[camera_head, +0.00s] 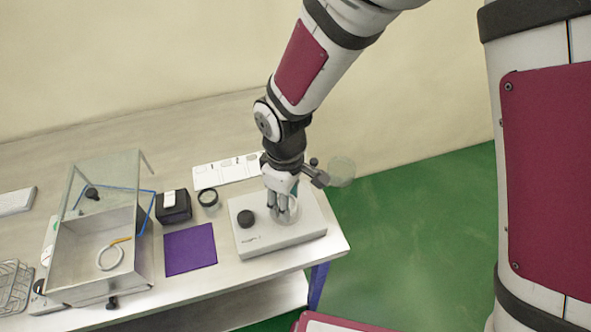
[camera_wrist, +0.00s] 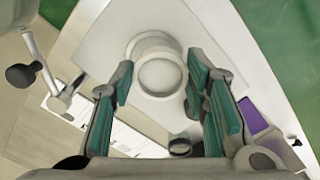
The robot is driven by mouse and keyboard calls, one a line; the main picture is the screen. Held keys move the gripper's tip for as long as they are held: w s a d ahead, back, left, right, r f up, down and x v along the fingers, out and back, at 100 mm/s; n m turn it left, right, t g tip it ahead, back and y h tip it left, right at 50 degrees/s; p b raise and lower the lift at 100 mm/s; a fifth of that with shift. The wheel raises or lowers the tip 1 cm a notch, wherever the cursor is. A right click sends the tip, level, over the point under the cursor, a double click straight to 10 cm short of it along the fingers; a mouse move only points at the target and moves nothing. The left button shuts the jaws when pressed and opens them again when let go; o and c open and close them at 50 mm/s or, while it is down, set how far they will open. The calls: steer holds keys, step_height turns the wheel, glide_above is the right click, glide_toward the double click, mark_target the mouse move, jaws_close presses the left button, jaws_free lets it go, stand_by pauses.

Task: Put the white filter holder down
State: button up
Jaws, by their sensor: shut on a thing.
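My gripper (camera_head: 283,207) points down over the right part of a flat white device (camera_head: 300,243) near the table's right end. Its green-padded fingers (camera_wrist: 161,88) are shut on the white filter holder (camera_wrist: 160,74), a round pale ring-shaped piece. In the wrist view the holder sits between the fingertips, above the white device top. In the head view the holder (camera_head: 288,215) is partly hidden by the fingers. I cannot tell whether its underside touches the device.
A purple mat (camera_head: 190,249), a black ring (camera_head: 208,198), a dark box (camera_head: 173,206) and an open glass-lidded case (camera_head: 97,255) lie left. A white strip (camera_head: 226,171) lies behind. A translucent disc (camera_head: 342,171) shows right of my wrist.

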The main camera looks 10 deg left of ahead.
steer(key=shift+w+a+f+p, duration=0.1)
steer(key=shift+w+f+p, duration=0.15)
steer(key=shift+f, duration=0.65)
steer(key=shift+w+f+p, duration=0.2)
steer(key=shift+f+p, duration=0.05)
steer(key=shift+f, duration=0.65)
steer(key=shift+f, duration=0.1)
steer(key=o, duration=0.9)
step_height(320, 180, up, 12)
steer(key=shift+r+b, duration=0.1)
steer(key=shift+b, duration=0.85)
steer(key=shift+r, duration=0.1)
